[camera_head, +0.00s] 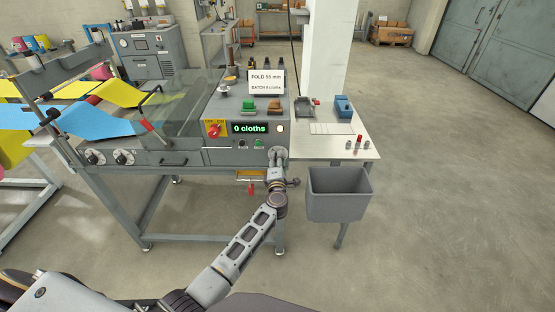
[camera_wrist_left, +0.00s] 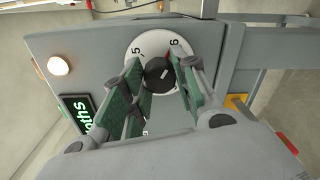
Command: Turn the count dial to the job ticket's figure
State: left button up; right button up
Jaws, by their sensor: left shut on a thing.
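The count dial (camera_wrist_left: 158,75) has a black knob on a white numbered face. In the left wrist view a 5 and a 6 show near its upper edge, with a red mark between them, closer to the 6. My left gripper (camera_head: 278,154) is at the right of the machine's front panel and hides the dial in the head view. In the wrist view its green-padded fingers (camera_wrist_left: 161,82) are shut on the knob from both sides. The job ticket (camera_head: 266,82) reads FOLD 55 mm, BATCH 6 cloths. The display (camera_head: 249,128) reads 0 cloths. My right gripper is out of view.
A grey bin (camera_head: 339,195) stands right of my gripper, below a side table (camera_head: 357,143) with a blue device. Coloured cloth webs (camera_head: 60,116) run at the left.

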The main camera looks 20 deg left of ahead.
pick_arm(q)
jog(key=shift+d, duration=0.1)
dwell(0.3)
jog(key=o, duration=1)
jog(key=shift+v, duration=6.05)
